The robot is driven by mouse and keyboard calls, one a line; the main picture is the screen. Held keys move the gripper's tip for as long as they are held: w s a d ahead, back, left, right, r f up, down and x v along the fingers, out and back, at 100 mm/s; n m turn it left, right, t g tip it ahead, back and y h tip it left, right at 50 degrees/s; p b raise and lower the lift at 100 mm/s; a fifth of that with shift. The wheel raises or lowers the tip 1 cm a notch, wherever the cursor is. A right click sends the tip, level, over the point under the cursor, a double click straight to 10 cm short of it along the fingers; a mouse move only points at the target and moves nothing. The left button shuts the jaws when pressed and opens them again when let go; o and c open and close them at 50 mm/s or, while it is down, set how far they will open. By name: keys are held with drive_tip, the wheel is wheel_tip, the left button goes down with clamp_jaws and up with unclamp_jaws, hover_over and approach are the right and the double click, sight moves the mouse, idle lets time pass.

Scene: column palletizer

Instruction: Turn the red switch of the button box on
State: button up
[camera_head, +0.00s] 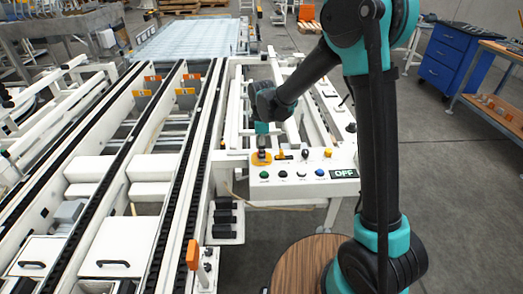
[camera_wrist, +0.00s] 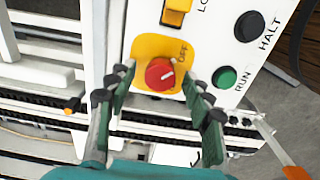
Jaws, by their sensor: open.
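The red switch (camera_wrist: 160,75) is a round knob on a yellow plate (camera_wrist: 148,47) in the wrist view. Its white mark points up and right, toward the printed "OFF". The button box (camera_head: 300,188) is a white panel in the head view, with a small display (camera_head: 343,173) reading "OFF". My gripper (camera_wrist: 158,77) is open in the wrist view, one finger on each side of the knob, with visible gaps. I cannot tell how far the fingertips are above the panel. In the head view my gripper (camera_head: 262,140) hangs over the box's left end, hiding the knob.
A green RUN button (camera_wrist: 224,77) and a black HALT button (camera_wrist: 248,26) lie right of the switch. A yellow switch (camera_wrist: 176,11) stands just above it. Conveyor rails (camera_head: 110,160) fill the left. A round wooden top (camera_head: 300,265) is in front.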

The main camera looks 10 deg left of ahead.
drive_tip(key=c, duration=1.2)
drive_tip(key=shift+o, duration=0.2)
drive_tip(key=shift+m, duration=0.3)
drive_tip(key=m, duration=0.3)
drive_tip(key=shift+m, duration=0.3)
drive_tip(key=m, duration=1.3)
drive_tip(key=shift+m, duration=0.3)
